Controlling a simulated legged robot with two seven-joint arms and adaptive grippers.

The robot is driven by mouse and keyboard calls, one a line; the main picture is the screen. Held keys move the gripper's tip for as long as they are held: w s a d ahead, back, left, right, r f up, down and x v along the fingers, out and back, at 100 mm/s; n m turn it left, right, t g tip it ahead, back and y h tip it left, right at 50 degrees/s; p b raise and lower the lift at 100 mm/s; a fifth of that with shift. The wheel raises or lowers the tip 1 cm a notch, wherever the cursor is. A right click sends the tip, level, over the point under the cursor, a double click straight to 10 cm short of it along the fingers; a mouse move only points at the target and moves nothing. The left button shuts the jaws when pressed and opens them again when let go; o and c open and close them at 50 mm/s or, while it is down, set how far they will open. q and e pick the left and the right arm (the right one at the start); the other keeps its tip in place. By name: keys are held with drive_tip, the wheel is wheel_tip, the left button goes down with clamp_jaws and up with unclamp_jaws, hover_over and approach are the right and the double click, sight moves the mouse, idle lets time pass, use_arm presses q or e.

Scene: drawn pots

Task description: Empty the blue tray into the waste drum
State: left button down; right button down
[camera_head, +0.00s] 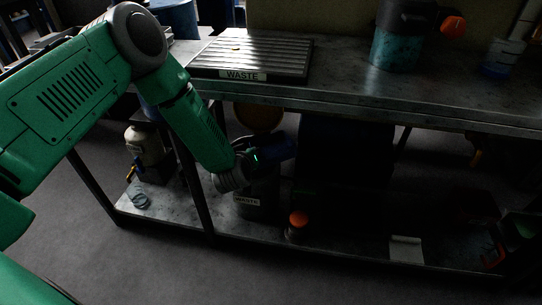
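My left arm reaches down from the left, past the bench's front edge, to the lower shelf. Its gripper (262,160) is beside a dark blue piece (283,147), which looks like the tilted blue tray; the fingers and any grip are too dark to make out. The tray's contents cannot be seen.
A grooved plate (252,56) with another WASTE label lies on the bench top (345,85). A teal and black container (397,45) stands behind. On the lower shelf are an orange-capped item (298,222), a white block (406,249) and a pale bottle (143,145). A bench leg (193,185) stands near my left arm.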

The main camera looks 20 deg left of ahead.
use_arm(q)
drive_tip(key=shift+r, duration=0.15)
drive_tip(key=shift+w+r+n+h+p, duration=0.3)
drive_tip(key=shift+r+h+p, duration=0.15)
drive_tip(key=shift+p, duration=0.1)
drive_tip(key=shift+g, duration=0.3)
idle(0.8)
drive_tip(key=shift+w+a+r+n+h+p, duration=0.15)
drive_tip(key=shift+r+n+h+p, duration=0.15)
drive_tip(key=shift+r+p, duration=0.2)
idle(1.4)
drive_tip(key=shift+a+r+n+g+h+p, duration=0.25)
drive_tip(key=shift+a+n+g+h+p, duration=0.05)
drive_tip(key=shift+g+h, duration=0.1)
